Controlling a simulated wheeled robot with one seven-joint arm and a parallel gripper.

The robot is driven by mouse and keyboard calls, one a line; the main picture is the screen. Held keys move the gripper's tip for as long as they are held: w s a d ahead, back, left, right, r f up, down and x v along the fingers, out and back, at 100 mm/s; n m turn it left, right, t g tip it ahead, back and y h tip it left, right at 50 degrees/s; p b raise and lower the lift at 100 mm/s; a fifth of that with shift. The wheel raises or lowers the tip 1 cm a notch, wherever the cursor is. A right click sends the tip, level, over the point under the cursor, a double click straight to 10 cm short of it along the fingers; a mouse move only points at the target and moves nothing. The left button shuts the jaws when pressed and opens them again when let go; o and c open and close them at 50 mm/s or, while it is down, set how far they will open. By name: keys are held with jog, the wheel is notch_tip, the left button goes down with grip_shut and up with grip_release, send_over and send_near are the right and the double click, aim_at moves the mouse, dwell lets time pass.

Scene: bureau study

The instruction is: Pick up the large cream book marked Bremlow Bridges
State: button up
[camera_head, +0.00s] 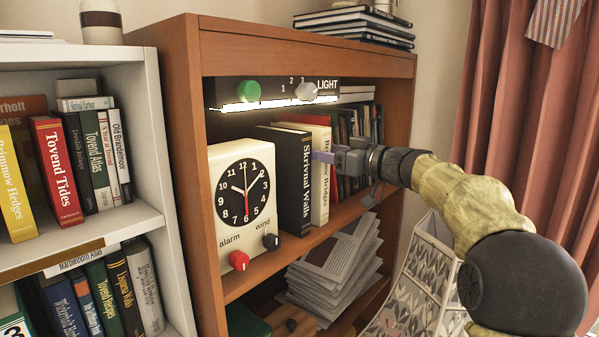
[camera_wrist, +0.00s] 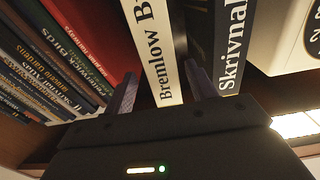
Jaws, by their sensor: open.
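I cannot tell whether the fingers touch the books. The gripper hides part of the title in the head view.
A cream clock (camera_head: 245,200) with red and black knobs stands left of the black book. A light panel (camera_head: 275,92) hangs above. Several thinner books (camera_wrist: 50,70) stand beyond the red one. Papers (camera_head: 335,262) are stacked below. A patterned box (camera_head: 430,265) stands under my arm.

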jog(key=p+x, duration=0.2)
jog(key=x, duration=0.2)
jog(key=shift+a+f, duration=0.2)
jog(key=shift+a, duration=0.15)
jog(key=shift+w, duration=0.15)
jog(key=shift+c, duration=0.5)
grip_shut()
dwell(0.6)
